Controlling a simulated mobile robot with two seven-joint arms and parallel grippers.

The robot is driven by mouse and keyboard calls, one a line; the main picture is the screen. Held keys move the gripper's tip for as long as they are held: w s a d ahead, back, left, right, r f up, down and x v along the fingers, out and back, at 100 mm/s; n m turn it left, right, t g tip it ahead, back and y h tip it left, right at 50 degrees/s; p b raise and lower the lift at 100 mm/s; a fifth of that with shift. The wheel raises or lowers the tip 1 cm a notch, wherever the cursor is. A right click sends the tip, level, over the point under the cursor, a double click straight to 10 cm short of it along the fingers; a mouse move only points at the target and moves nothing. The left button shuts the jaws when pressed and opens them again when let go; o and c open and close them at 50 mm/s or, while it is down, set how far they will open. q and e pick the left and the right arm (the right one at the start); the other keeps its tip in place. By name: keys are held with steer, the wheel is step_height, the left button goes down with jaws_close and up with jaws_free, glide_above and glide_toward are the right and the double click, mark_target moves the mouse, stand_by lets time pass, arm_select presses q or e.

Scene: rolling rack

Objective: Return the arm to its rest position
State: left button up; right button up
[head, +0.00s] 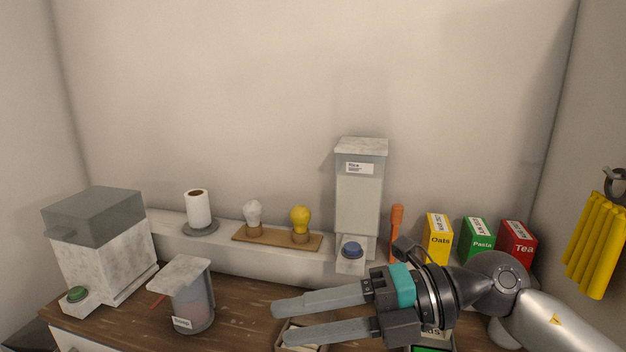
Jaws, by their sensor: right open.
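My right gripper (277,322) reaches in from the right over the wooden counter (240,299). Its two grey fingers point left and are apart, with nothing between them. My right arm runs back to the lower right corner. Behind the fingers a small light tray or box (283,333) is partly hidden on the counter. My left gripper is not in view.
A lidded grey canister (193,303) stands left of the fingers. A white machine with a green button (77,294) is at far left. A tall dispenser (359,195) stands behind the gripper. Oats (437,239), Pasta (476,240) and Tea (516,243) boxes stand behind my arm.

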step_height(320, 180, up, 5)
steer(key=a+m+t+y, duration=0.2)
steer(key=m+t+y, duration=0.1)
steer(key=y, duration=0.1)
steer(key=w+d+r+m+t+h, duration=0.25)
steer(key=w+d+m+t, duration=0.45)
steer(key=m+t, duration=0.8)
steer(key=d+f+m+g+h, duration=0.1)
steer(key=d+f+m+h, duration=0.55)
steer(key=f+h, duration=0.2)
steer(key=d+f+m+h, duration=0.5)
steer(key=f+m+h, duration=0.3)
steer(key=f, duration=0.1)
steer(key=s+f+m+g, duration=0.2)
steer(key=s+f+g, duration=1.1)
steer(key=s+f, duration=0.75)
step_height(320, 180, down, 22)
steer(key=s+g, duration=0.2)
steer(key=s, duration=0.1)
steer(key=s+d+f+b, duration=0.1)
steer(key=s+d+f, duration=0.2)
steer(key=s+f, duration=1)
steer(key=shift+s+d+f+g, duration=0.15)
steer(key=shift+s+f+g, duration=0.25)
steer(key=shift+s, duration=0.5)
